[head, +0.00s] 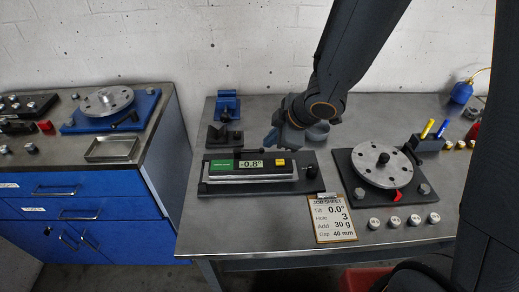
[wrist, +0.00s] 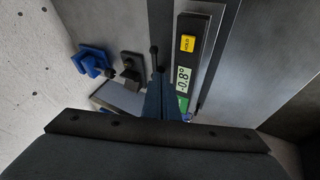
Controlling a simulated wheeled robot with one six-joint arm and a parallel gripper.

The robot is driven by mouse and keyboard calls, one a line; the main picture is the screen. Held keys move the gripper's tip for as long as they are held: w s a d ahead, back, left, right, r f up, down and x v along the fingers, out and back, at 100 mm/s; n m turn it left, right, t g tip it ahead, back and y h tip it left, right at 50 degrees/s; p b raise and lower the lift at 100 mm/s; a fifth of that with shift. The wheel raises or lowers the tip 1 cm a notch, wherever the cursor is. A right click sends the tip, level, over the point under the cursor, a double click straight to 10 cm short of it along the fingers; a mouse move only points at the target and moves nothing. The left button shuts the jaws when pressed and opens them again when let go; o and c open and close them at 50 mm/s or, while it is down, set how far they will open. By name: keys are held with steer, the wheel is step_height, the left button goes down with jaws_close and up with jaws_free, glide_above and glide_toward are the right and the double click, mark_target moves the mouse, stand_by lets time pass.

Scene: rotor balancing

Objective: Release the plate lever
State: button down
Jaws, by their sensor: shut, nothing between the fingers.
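A digital level (head: 250,164) lies on a dark base plate (head: 222,188) on the right bench. Its display reads -0.8°, and it also shows in the wrist view (wrist: 185,80), with a yellow HOLD button. A small dark knob on a stem (wrist: 154,50) stands beside the level, just beyond my fingertips; I cannot tell for sure that it is the plate lever. My gripper (head: 270,139) is shut and empty at the level's back edge, and it also shows in the wrist view (wrist: 158,74). Whether the fingertips touch the knob is hidden.
A rotor disc (head: 382,164) sits on a dark plate with a red tab (head: 394,195) at its front. A job sheet (head: 333,218) reads tilt 0.0°. Several weights (head: 395,221) line the front. A blue fixture (head: 228,105) and a dark block (head: 224,136) stand behind the level.

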mark_target(258, 151)
steer(key=b+x, duration=0.1)
steer(key=x, duration=0.9)
steer(key=shift+b, duration=0.4)
